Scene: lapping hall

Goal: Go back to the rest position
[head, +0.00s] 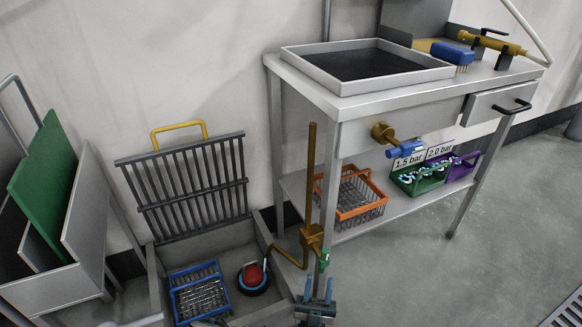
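My gripper (318,287) is low in the head view, just right of the grey open-lidded bin. Its two blue fingers point up and stand apart, with nothing seen between them. It is below a brass upright pipe (309,185) with a valve and a small green part (325,258). I cannot tell how far apart the gripper and the green part are in depth.
The grey bin (158,285) holds a blue wire basket (199,293) and a red and blue round item (252,275); its slatted lid (185,185) stands open. A workbench (345,105) bears a tray and, below, an orange basket (355,197).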

